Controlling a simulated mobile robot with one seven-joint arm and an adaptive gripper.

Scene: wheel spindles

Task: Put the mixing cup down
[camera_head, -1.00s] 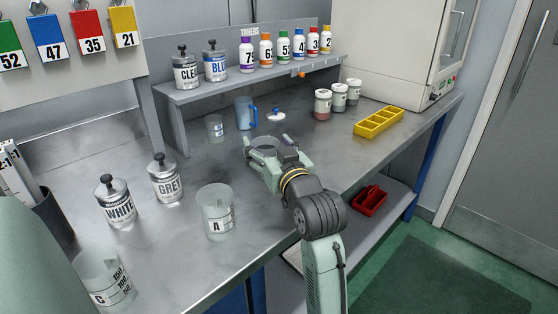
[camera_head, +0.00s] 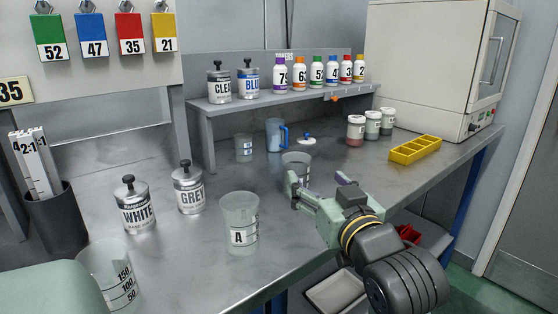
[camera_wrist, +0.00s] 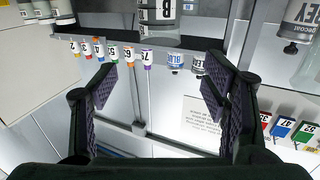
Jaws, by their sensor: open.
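A clear mixing cup (camera_head: 296,163) stands upright on the grey bench (camera_head: 200,262), just beyond my gripper; the gripper hides part of its lower side. In the wrist view the same cup (camera_wrist: 158,14), labelled B, shows upside down at the top edge, beyond the fingertips. My gripper (camera_head: 318,182) is open and empty, its two dark-padded fingers (camera_wrist: 156,68) wide apart and clear of the cup. A similar clear cup labelled A (camera_head: 239,210) stands to the left, nearer the front.
White (camera_head: 135,207) and grey (camera_head: 188,190) paint tins stand left of cup A, and a graduated cup (camera_head: 110,270) is at front left. Behind are a small cup (camera_head: 244,146), a blue jug (camera_head: 275,133) and a white lid (camera_head: 307,139). A yellow tray (camera_head: 415,149) lies right.

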